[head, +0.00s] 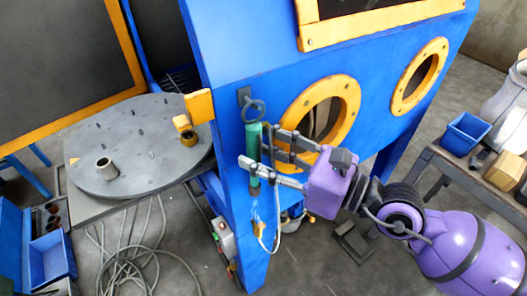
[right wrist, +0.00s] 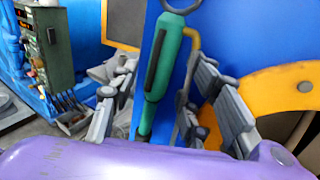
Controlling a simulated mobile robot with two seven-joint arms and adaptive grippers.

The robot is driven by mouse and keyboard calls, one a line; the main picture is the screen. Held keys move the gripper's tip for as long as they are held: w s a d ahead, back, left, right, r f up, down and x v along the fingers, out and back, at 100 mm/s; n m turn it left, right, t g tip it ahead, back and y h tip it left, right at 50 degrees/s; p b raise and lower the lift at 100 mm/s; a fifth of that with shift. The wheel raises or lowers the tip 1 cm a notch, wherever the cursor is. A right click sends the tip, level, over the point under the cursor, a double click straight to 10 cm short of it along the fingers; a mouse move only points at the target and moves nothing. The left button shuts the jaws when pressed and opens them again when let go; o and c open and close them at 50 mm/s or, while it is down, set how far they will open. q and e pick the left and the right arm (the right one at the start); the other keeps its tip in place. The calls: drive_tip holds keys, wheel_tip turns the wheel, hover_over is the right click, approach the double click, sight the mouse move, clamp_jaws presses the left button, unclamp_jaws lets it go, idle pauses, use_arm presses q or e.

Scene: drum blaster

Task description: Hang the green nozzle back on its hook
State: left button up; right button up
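The green nozzle (head: 253,141) is upright against the blue cabinet's front panel, its top at the dark ring hook (head: 254,109). I cannot tell whether it is seated in the ring. In the right wrist view the nozzle (right wrist: 168,56) has a dark lever and a brass pipe beside it. The hook's ring (right wrist: 181,6) shows at the top edge. My right gripper (head: 258,146) has its fingers spread on either side of the nozzle, with gaps visible in the right wrist view (right wrist: 165,98). The lower finger hides part of the nozzle in the head view. My left gripper is not in view.
Yellow-rimmed glove ports (head: 348,92) are right of the nozzle. A round grey turntable (head: 135,150) with a small cup stands left, by the open door (head: 65,60). A workbench with a blue bin (head: 466,131) is at right. A hose (head: 130,265) lies coiled on the floor.

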drive_tip(key=v, duration=1.2)
idle(0.5)
